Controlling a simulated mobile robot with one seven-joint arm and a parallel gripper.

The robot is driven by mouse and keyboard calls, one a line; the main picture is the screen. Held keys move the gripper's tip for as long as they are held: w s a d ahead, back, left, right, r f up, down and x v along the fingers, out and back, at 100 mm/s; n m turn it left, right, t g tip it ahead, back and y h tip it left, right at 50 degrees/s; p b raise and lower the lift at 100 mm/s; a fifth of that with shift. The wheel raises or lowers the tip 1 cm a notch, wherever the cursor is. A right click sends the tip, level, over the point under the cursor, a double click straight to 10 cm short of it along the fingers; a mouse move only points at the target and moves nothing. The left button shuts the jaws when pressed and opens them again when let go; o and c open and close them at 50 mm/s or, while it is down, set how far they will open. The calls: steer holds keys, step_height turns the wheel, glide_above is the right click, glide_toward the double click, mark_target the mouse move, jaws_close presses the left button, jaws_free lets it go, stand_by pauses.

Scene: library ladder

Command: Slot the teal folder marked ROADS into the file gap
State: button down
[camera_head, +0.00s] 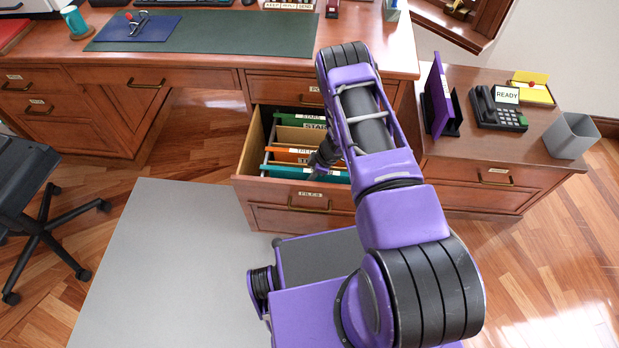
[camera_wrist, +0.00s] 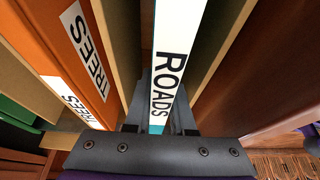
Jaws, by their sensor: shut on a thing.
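The teal folder marked ROADS (camera_head: 285,172) is at the front of the open file drawer (camera_head: 300,190), in front of the orange folder (camera_head: 290,155). In the wrist view its white ROADS label (camera_wrist: 176,50) faces up between tan dividers. My gripper (camera_wrist: 168,100) is shut on it, one finger on each side. The folder's lower part is hidden, so I cannot tell how deep it sits. In the head view my arm covers the drawer's right side. The orange folder marked TREES (camera_wrist: 70,45) stands left of the near divider in the wrist view.
Green folders (camera_head: 308,123) stand further back in the drawer. The desk (camera_head: 210,75) rises behind it. A side cabinet (camera_head: 480,150) at right bears a purple binder (camera_head: 437,95), a phone (camera_head: 498,107) and a grey bin (camera_head: 571,135). An office chair (camera_head: 40,215) stands at left.

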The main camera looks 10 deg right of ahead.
steer(key=shift+f, duration=0.1)
steer(key=shift+f+b, duration=0.35)
steer(key=shift+b, duration=0.1)
steer(key=c, duration=0.8)
jaws_free()
steer(key=shift+o, duration=0.2)
steer(key=shift+r, duration=0.1)
steer(key=p+v, duration=0.2)
steer(key=v, duration=1)
steer(key=shift+r+p, duration=0.25)
steer(key=shift+p, duration=0.15)
